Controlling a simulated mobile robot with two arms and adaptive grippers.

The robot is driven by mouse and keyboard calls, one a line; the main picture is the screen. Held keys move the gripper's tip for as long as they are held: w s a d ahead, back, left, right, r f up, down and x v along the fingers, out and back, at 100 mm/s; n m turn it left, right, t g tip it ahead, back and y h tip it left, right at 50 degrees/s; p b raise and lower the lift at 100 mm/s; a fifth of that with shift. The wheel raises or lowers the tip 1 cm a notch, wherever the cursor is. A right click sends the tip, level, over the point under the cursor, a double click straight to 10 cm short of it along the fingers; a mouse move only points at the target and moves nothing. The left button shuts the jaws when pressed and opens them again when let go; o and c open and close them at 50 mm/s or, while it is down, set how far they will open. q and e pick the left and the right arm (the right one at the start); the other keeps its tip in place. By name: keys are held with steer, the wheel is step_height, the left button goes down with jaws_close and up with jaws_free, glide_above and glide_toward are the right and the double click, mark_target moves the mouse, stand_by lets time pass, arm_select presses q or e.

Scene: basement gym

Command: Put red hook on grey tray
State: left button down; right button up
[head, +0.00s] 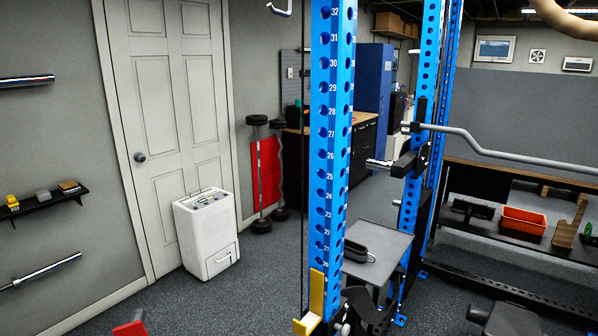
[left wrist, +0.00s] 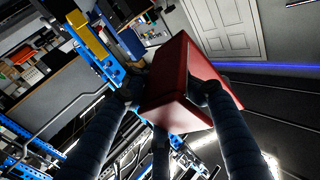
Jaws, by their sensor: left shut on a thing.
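The red hook (left wrist: 182,85) is a blocky red piece that fills the middle of the left wrist view. My left gripper (left wrist: 168,94) is shut on it, with dark fingers on both sides. My right gripper is not in view.
The near blue rack post (head: 331,150) stands just left of the tray, with a yellow hook (head: 316,300) low on it. A second blue post (head: 421,140) stands behind. A white dehumidifier (head: 207,235) stands by the door. Floor between it and the rack is clear.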

arm_select(q)
steer(key=shift+s+f, duration=0.1)
steer(key=shift+s, duration=1.1)
steer(key=w+d+r+m+g+h, duration=0.2)
steer(key=w+d+m+g+h, duration=0.2)
steer(key=d+h, duration=0.4)
steer(key=w+d+r+m+g+h, duration=0.3)
steer(key=w+d+m+g+h, duration=0.1)
steer(key=d+m+h, duration=0.4)
steer(key=shift+d+m+g, duration=0.3)
steer(key=shift+d+g, duration=0.25)
steer(key=shift+g, duration=0.35)
